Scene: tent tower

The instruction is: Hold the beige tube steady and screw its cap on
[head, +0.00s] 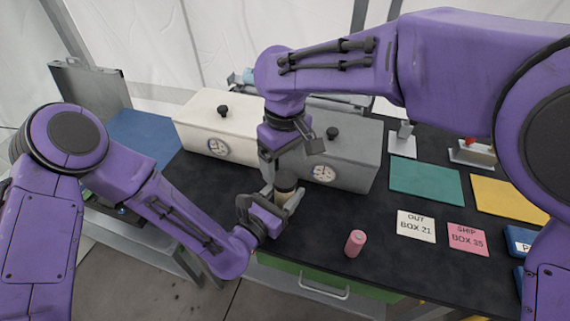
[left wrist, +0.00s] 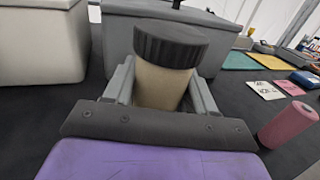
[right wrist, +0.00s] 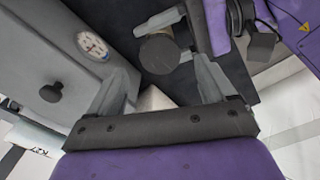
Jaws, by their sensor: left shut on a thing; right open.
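The beige tube (head: 284,196) stands upright over the dark table, and my left gripper (head: 277,205) is shut around it from the front. In the left wrist view the tube (left wrist: 161,86) sits between the fingers. The dark ribbed cap (left wrist: 170,44) rests on top of the tube and looks slightly tilted. I cannot tell whether its thread is engaged. The cap also shows in the right wrist view (right wrist: 159,54), beyond the open fingers of my right gripper (right wrist: 163,90). That gripper points down above the cap, apart from it, and partly hides the area in the head view.
A white box (head: 200,125) and a grey box (head: 350,155), each with a dial and knob, stand behind the tube. A pink cylinder (head: 355,243) stands to the right, near two labelled cards (head: 416,226). Green (head: 425,180) and yellow mats lie farther right.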

